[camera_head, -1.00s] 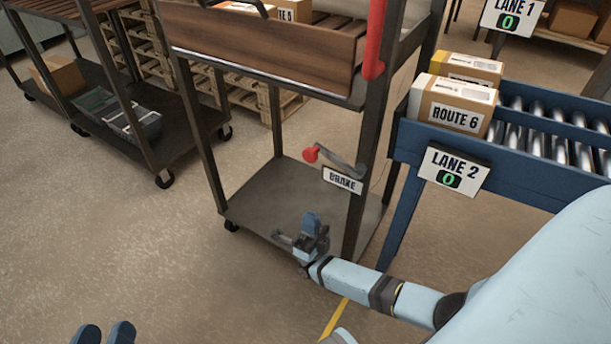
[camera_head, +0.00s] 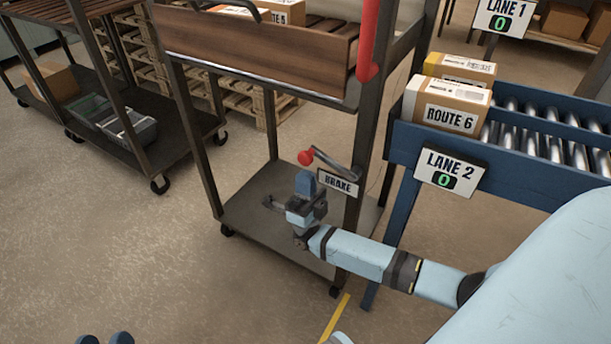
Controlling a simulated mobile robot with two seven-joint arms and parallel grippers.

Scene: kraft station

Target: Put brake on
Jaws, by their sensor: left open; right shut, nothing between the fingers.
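The brake lever (camera_head: 335,165) is a grey bar with a red knob (camera_head: 305,157) at its left end, on the front right post of the dark cart. The bar slopes up to the left. A white "BRAKE" sign (camera_head: 338,183) sits just below it. My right gripper (camera_head: 304,184) is shut and empty, just below the red knob; whether it touches the knob is unclear.
The cart's lower shelf (camera_head: 255,215) is bare; its top carries a wooden-sided bin (camera_head: 250,45). A red upright bar (camera_head: 367,40) stands above the lever. The blue roller conveyor (camera_head: 520,165) with "ROUTE 6" box (camera_head: 445,105) is close on the right. Floor at left is open.

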